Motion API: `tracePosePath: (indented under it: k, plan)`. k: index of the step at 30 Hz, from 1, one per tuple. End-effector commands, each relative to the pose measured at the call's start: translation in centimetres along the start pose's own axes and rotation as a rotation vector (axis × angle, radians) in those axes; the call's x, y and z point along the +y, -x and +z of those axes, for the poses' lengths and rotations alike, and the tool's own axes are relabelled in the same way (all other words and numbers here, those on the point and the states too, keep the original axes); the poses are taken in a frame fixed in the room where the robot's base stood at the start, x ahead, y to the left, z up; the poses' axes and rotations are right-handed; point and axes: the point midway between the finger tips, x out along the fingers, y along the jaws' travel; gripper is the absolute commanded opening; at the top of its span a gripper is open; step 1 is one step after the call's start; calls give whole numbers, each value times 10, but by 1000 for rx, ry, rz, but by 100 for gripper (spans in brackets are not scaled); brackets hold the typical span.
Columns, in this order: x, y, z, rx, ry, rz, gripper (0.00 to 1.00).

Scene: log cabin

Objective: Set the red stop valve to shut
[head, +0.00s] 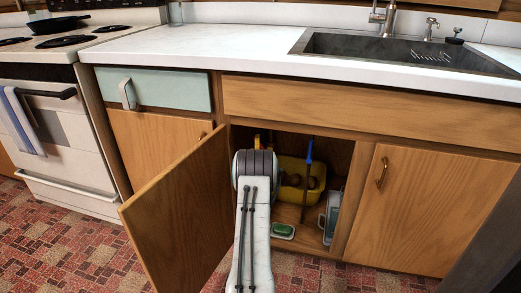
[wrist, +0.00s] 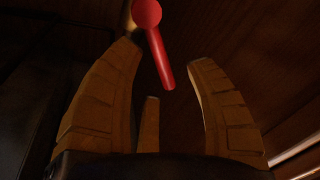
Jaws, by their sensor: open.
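The red stop valve shows in the wrist view as a round red hub with a straight red lever (wrist: 160,58). The lever slants down and slightly right from the hub at the top. Something brass-coloured, partly hidden, lies behind the hub. My gripper (wrist: 165,54) is open, with one finger on the left, one on the right and a shorter one low between them. The lever's lower end lies in the gap between the fingers, with no clear contact. In the head view my arm hides the valve and most of my gripper inside the sink cabinet.
The left cabinet door (head: 178,215) stands open beside my arm; the right door (head: 407,205) is shut. Inside are a yellow tub (head: 318,172), a green sponge-like item (head: 283,230) and a grey container (head: 332,213) at the right wall. The sink counter (head: 220,45) is above.

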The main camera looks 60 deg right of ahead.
Motion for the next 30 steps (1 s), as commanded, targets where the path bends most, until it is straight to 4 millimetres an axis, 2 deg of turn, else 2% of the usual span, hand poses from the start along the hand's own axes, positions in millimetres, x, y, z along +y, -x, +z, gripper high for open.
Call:
tracePosePath:
  k: [12, 26, 27, 30]
  plan:
    - [0, -26, 0, 1, 0, 1, 50]
    - [0, -30, -1, 0, 0, 0, 50]
    - [0, -30, -1, 0, 0, 0, 53]
    - [0, -30, -1, 0, 0, 0, 44]
